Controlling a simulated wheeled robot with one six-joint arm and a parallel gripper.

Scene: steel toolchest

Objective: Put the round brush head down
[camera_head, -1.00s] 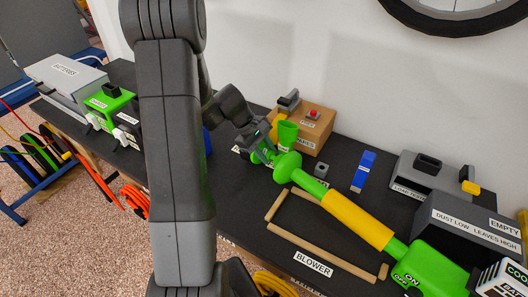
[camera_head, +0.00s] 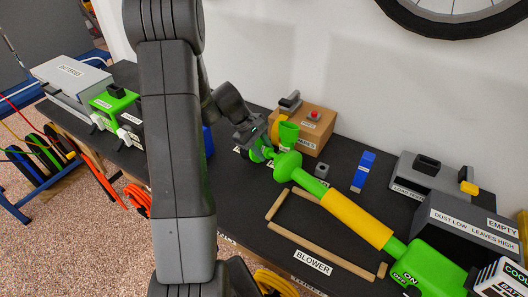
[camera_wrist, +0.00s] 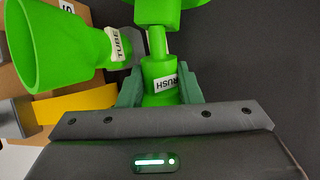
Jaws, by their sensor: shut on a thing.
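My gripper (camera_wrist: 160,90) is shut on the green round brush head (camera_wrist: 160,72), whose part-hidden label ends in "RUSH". In the wrist view a thinner neck rises from the held part to a wider green piece at the top edge. In the head view my gripper (camera_head: 257,148) is low over the dark bench top, beside the green bulge of the blower (camera_head: 357,217). The brush head is mostly hidden there by my gripper. I cannot tell whether it touches the bench.
A green flared piece labelled TUBE (camera_wrist: 62,45) is close left of my gripper. A cardboard box (camera_head: 312,130) stands behind. A wooden frame (camera_head: 312,246) marked BLOWER, a small grey block (camera_head: 322,171) and a blue object (camera_head: 363,171) are to the right.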

